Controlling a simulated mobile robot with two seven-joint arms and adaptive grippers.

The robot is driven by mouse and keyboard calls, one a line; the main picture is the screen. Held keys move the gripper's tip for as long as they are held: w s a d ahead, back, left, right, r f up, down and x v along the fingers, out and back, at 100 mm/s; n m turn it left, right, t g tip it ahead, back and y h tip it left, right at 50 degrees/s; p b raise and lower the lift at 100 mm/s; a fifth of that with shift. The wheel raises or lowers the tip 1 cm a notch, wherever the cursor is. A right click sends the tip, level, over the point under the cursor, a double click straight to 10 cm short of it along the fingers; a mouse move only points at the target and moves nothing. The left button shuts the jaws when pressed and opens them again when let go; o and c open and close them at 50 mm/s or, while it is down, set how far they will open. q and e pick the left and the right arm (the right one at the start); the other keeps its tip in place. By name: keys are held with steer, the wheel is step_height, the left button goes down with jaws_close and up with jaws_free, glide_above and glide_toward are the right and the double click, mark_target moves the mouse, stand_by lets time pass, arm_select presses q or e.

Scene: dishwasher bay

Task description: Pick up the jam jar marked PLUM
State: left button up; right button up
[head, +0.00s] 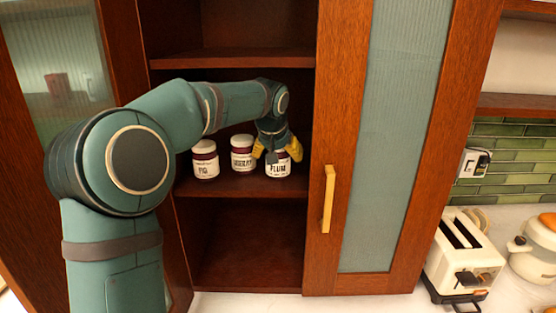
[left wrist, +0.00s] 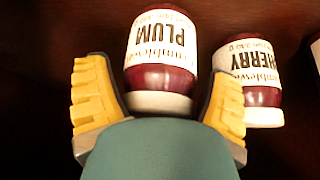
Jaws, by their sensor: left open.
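The PLUM jam jar (head: 278,167) stands on the middle shelf of the open cabinet, at the right of a row of jars. It has a white label, dark red contents and a white lid. It also shows in the left wrist view (left wrist: 162,60), upside down in the picture. My left gripper (head: 277,150) is at the jar, coming from above in the head view. Its yellow fingers are open, one on each side of the jar's lid end in the left wrist view (left wrist: 160,100), with gaps visible. My right gripper is in neither view.
A second jar (head: 242,158), whose label ends in "HERRY" in the wrist view, stands close left of PLUM. A FIG jar (head: 205,160) stands farther left. A closed glass door (head: 395,140) with a yellow handle (head: 328,198) is to the right.

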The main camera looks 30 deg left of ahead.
arm_select(q)
steer(key=c, duration=1)
steer(key=shift+w+r, duration=0.1)
